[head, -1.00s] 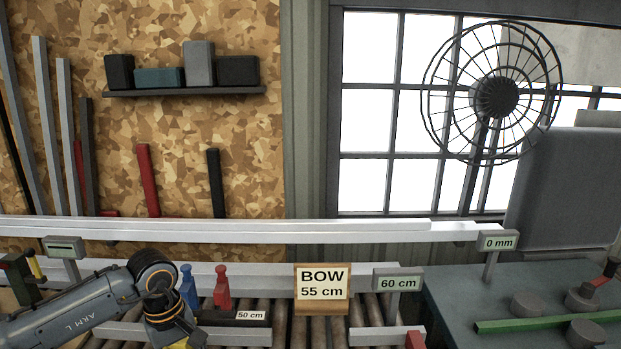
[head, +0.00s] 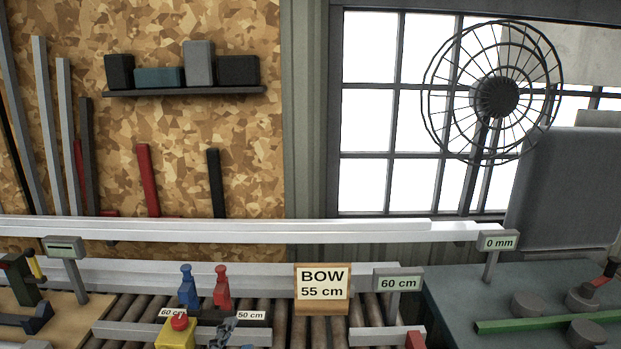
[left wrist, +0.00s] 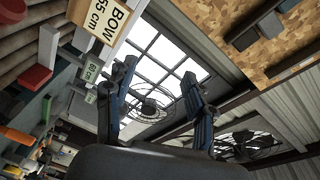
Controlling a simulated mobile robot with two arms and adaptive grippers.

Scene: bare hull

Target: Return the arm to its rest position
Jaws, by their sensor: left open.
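My left gripper (left wrist: 158,100) shows in the left wrist view with its two dark blue fingers spread apart and nothing between them. It faces up towards the window and the fan. In the head view, only a small dark blue-grey piece, perhaps part of my left arm, shows at the bottom edge beside the yellow box with a red button (head: 177,331). I cannot tell exactly which part it is. My right gripper is in neither view.
A blue clamp (head: 188,288) and a red clamp (head: 222,289) stand behind the rollers (head: 275,325). A sign reading BOW 55 cm (head: 321,284) and a 60 cm display (head: 398,280) stand to their right. A long white beam (head: 250,231) spans the back.

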